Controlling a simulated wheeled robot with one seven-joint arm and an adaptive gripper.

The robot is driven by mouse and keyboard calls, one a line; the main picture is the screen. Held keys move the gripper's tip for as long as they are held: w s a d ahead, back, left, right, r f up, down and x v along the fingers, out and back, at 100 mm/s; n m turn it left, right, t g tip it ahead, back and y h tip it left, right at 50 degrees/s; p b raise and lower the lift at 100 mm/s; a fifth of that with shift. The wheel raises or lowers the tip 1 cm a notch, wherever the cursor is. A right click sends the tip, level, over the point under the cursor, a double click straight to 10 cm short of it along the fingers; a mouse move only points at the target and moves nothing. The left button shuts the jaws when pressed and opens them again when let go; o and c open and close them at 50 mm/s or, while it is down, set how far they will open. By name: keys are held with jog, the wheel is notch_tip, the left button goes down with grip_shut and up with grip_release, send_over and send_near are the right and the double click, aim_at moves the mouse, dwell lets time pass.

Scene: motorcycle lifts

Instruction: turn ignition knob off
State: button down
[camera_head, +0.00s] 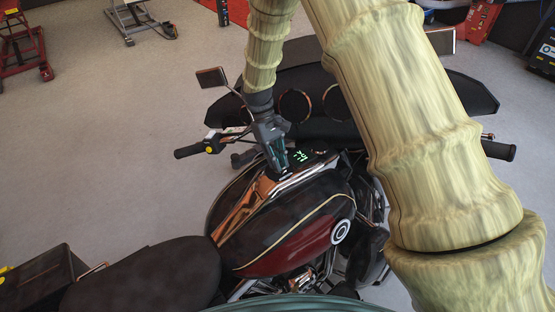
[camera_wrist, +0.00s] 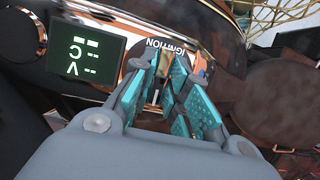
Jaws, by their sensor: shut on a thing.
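The motorcycle's ignition knob (camera_wrist: 153,96) sits on the dark console in the wrist view, just below the white "IGNITION" lettering (camera_wrist: 166,45). Most of it is hidden by my gripper's fingers, so its exact setting cannot be told. My gripper (camera_wrist: 168,80), with teal finger pads, is shut on the knob, one finger on each side. In the head view my gripper (camera_head: 279,160) points down at the console on top of the fuel tank, beside the lit green display (camera_head: 302,157). The knob is hidden there.
The handlebar's left grip (camera_head: 188,152) and mirror (camera_head: 212,77) stand left of my arm; the right grip (camera_head: 498,150) is beyond it. The dark red tank (camera_head: 300,243) and black seat (camera_head: 150,280) lie nearer. Grey floor is open at left.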

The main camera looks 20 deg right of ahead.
dwell(0.3)
jog(key=c, duration=1.4)
grip_release()
jog(key=shift+d, duration=0.1)
jog(key=v, duration=1.2)
jog(key=shift+w, duration=0.1)
